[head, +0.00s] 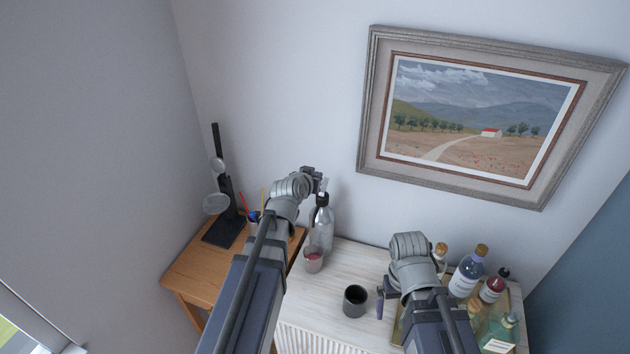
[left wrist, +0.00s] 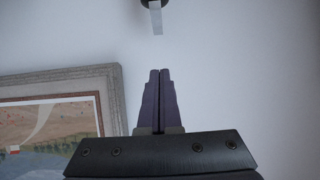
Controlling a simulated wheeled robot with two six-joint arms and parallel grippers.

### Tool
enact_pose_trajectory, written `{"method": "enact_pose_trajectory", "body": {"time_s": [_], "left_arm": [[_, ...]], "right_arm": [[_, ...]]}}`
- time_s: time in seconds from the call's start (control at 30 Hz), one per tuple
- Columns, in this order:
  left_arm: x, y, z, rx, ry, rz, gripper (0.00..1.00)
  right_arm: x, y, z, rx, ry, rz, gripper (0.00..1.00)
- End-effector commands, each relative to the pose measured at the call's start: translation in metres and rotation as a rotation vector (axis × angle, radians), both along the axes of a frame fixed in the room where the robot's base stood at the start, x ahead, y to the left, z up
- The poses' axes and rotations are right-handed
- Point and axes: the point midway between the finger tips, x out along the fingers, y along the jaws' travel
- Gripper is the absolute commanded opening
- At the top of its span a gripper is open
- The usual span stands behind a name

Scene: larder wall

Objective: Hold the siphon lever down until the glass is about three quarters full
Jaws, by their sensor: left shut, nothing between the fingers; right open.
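The siphon (head: 321,228) is a clear bottle with a dark head, standing upright on the white-topped cabinet near the wall. The glass (head: 313,262) stands just in front of it and shows some reddish content; its exact level is too small to tell. My left gripper (head: 318,182) is shut and empty, up at the siphon's head, and its arm hides part of the siphon. In the left wrist view its fingers (left wrist: 161,88) are together, and a pale strip, likely the lever (left wrist: 155,18), shows apart beyond their tips. My right gripper (head: 384,300) is open, low over the cabinet.
A dark cup (head: 355,300) stands right of the glass, near my right gripper. Several bottles (head: 467,275) crowd the cabinet's right end. A wooden table (head: 190,270) at left holds a black stand (head: 228,205). A framed picture (head: 365,115) hangs behind.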

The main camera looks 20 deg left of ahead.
Motion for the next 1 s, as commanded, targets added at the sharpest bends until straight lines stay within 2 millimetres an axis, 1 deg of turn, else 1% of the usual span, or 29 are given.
{"method": "enact_pose_trajectory", "body": {"time_s": [0.03, 0.37, 0.4, 0.43, 0.6, 0.7, 1.0], "left_arm": [[0.011, 0.0, -0.008, 0.001, 0.0, 0.0, 0.0], [0.072, -0.002, -0.041, 0.001, 0.0, 0.0, 0.0], [0.068, -0.002, -0.05, 0.001, 0.0, 0.0, 0.0], [0.068, -0.002, -0.054, 0.001, 0.0, 0.0, 0.0], [0.073, -0.003, -0.07, 0.001, 0.0, 0.0, 0.0], [0.075, -0.003, -0.073, 0.001, 0.0, 0.0, 0.0], [0.075, -0.003, -0.072, 0.001, 0.0, 0.0, 0.0]], "right_arm": [[0.0, 0.0, -0.008, 0.0, 0.0, 0.001, 1.0], [0.0, 0.0, -0.041, 0.001, -0.002, -0.001, 1.0], [0.001, 0.0, -0.05, 0.001, -0.002, -0.001, 1.0], [0.001, 0.0, -0.054, 0.001, -0.002, -0.001, 1.0], [0.001, 0.0, -0.07, 0.001, -0.003, -0.003, 1.0], [0.001, 0.0, -0.073, 0.001, -0.003, -0.004, 1.0], [0.001, 0.0, -0.072, 0.001, -0.003, -0.004, 1.0]]}}
